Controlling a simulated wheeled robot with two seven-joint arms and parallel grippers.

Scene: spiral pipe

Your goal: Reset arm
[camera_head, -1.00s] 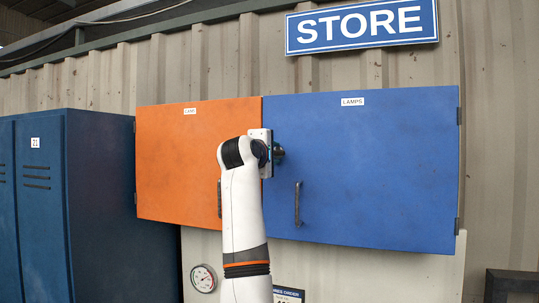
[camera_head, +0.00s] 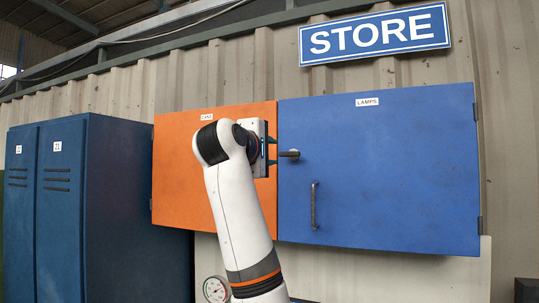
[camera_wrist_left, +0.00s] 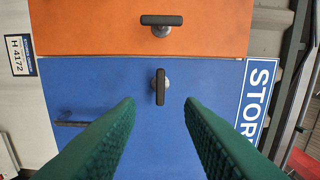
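My left gripper (camera_head: 272,150) is in front of the cabinet, near the seam between its orange and blue doors. In the left wrist view its two green fingers (camera_wrist_left: 160,106) are apart with nothing between them. A dark T-shaped knob (camera_wrist_left: 160,88) on the blue door (camera_head: 385,170) lies just beyond the fingertips. The same knob (camera_head: 289,154) shows right of the gripper in the head view, with its bar lying level. A second knob (camera_wrist_left: 162,22) is on the orange door (camera_head: 175,170); my arm hides it in the head view. Both doors are closed. My right gripper is out of view.
A bar handle (camera_head: 314,205) is on the blue door below the knob. A STORE sign (camera_head: 374,34) hangs above. Dark blue lockers (camera_head: 115,210) stand at the left. A round gauge (camera_head: 215,289) is below the cabinet.

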